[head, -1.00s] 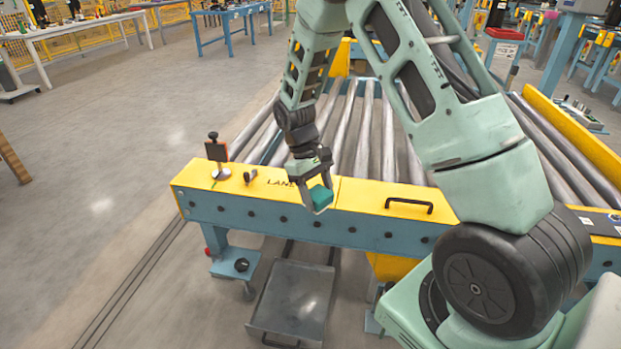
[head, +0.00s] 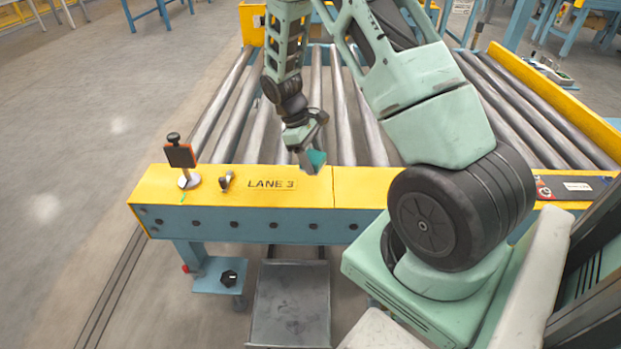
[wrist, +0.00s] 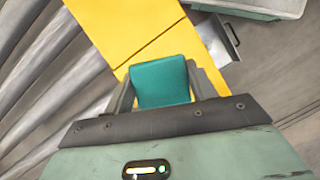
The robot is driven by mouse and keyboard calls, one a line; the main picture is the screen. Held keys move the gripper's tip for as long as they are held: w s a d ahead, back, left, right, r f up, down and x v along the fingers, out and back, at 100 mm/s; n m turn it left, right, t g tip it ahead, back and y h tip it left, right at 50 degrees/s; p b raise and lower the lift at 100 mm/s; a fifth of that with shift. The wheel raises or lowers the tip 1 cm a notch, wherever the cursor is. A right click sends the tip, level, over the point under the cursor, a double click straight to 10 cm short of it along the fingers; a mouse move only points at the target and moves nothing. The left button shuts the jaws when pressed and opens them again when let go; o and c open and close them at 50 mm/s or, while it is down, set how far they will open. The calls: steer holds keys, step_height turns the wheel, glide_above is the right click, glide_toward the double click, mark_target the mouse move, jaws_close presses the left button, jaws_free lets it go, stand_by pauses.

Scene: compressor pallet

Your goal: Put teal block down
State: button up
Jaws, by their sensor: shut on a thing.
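The teal block (head: 317,158) is held between the fingers of my gripper (head: 311,163), near the inner edge of the yellow front beam (head: 265,187) marked LANE 3. In the wrist view the teal block (wrist: 161,83) sits between the two fingers of my gripper (wrist: 161,90), with the yellow beam (wrist: 135,35) beyond it. The block appears to be above the beam and rollers; its exact height is hard to tell.
Steel rollers (head: 250,105) lie behind the beam. A stand with an orange-edged dark plate (head: 180,156) and a small metal knob (head: 226,180) stand on the beam's left. A grey tray (head: 290,305) is below.

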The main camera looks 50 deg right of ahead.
mark_target(317, 187)
steer(key=shift+f+b, duration=0.6)
steer(key=shift+f, duration=2.6)
steer(key=shift+f, duration=0.2)
steer(key=o, duration=0.9)
